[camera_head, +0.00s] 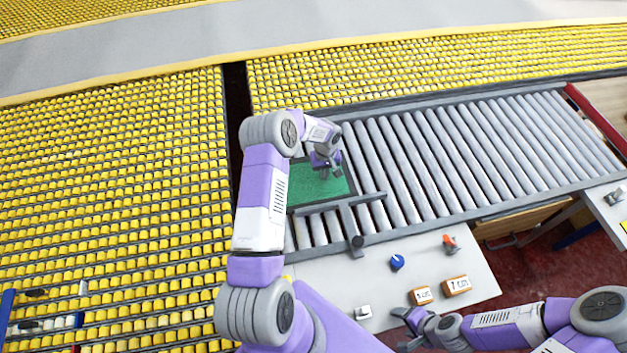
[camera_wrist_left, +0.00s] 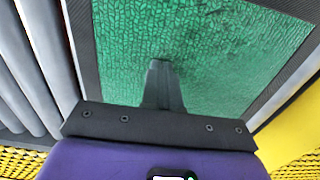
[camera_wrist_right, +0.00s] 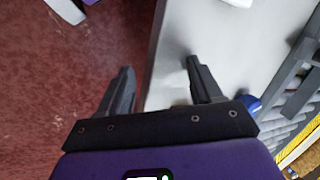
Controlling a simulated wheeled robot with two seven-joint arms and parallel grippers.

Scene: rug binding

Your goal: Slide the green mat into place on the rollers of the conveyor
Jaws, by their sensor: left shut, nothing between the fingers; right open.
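The green mat (camera_head: 306,188) has a dark border and lies on the left end of the conveyor rollers (camera_head: 420,150). My left arm hides part of it in the head view. My left gripper (camera_head: 325,172) is shut and empty, with its fingertips over the mat. In the left wrist view the shut fingers (camera_wrist_left: 160,75) are against the green mat surface (camera_wrist_left: 225,50); I cannot tell if they touch it. My right gripper (camera_head: 406,330) is open and empty at the front edge of the grey panel. In the right wrist view its open fingers (camera_wrist_right: 160,80) straddle the panel's edge.
A dark bar frame (camera_head: 350,205) stands on the rollers by the mat's near right corner. Yellow roller beds (camera_head: 110,150) lie left and behind. Rollers to the right are clear.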

